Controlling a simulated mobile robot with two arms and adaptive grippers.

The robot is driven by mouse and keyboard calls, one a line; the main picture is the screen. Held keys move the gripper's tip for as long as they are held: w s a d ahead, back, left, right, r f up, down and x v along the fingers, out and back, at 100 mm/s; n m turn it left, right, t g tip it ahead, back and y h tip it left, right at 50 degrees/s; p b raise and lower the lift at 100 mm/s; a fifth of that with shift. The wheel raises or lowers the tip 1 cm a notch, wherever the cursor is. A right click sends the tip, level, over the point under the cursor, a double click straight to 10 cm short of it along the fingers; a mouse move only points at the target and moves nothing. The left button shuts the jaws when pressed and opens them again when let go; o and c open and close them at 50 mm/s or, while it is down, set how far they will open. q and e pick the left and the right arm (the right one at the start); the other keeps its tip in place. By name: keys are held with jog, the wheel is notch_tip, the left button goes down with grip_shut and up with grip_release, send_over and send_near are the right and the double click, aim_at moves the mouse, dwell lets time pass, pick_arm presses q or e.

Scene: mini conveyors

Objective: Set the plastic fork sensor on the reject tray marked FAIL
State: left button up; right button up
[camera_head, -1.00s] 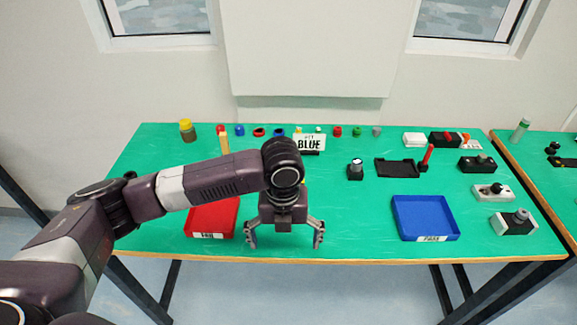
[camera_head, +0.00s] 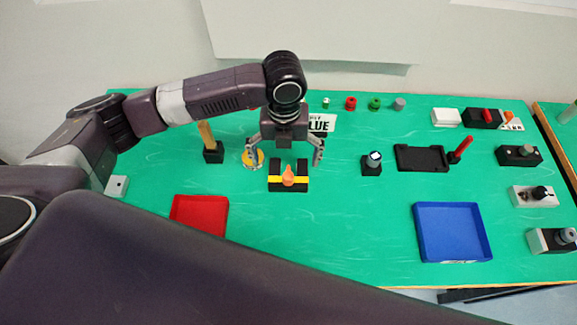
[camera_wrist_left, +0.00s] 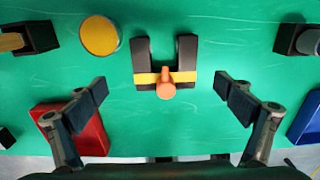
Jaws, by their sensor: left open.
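The fork sensor (camera_head: 275,183) is a black U-shaped piece with a yellow band and an orange knob, lying on the green table. In the left wrist view the fork sensor (camera_wrist_left: 141,60) lies ahead of the fingers, its prongs pointing away. My left gripper (camera_head: 285,160) is open and empty, hanging above and just behind it; its spread fingers also show in the wrist view (camera_wrist_left: 160,93). The red tray (camera_head: 200,200) is at front left, empty where visible. Its front is hidden by my dark body part, so its label does not show now. My right gripper is out of view.
A yellow round piece (camera_head: 249,158) is close to the left finger, with a wooden post (camera_head: 207,133) beyond it. A blue tray (camera_head: 450,232) and several black devices occupy the right. The table between the trays is clear.

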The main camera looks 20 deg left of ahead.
aim_at(288, 167)
pick_arm(q)
jog(key=shift+s+f, duration=0.15)
jog(key=shift+f, duration=0.35)
jog(key=shift+d+f+p, duration=0.2)
jog(key=shift+f+p, duration=0.15)
jog(key=shift+p, duration=0.05)
jog(key=f, duration=0.2)
jog(key=f+p, duration=0.1)
jog(key=shift+d+f, duration=0.2)
jog(key=shift+f, duration=0.2)
jog(key=shift+w+f, duration=0.2)
jog(key=shift+f, duration=0.15)
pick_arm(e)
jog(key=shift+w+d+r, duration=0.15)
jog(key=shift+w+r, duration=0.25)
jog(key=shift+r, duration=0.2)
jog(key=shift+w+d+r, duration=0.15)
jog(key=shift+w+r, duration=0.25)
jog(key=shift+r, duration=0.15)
pick_arm(q)
jog(key=shift+c, duration=0.5)
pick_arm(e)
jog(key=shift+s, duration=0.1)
pick_arm(q)
jog(key=c, duration=1.5)
jog(key=shift+o, duration=0.2)
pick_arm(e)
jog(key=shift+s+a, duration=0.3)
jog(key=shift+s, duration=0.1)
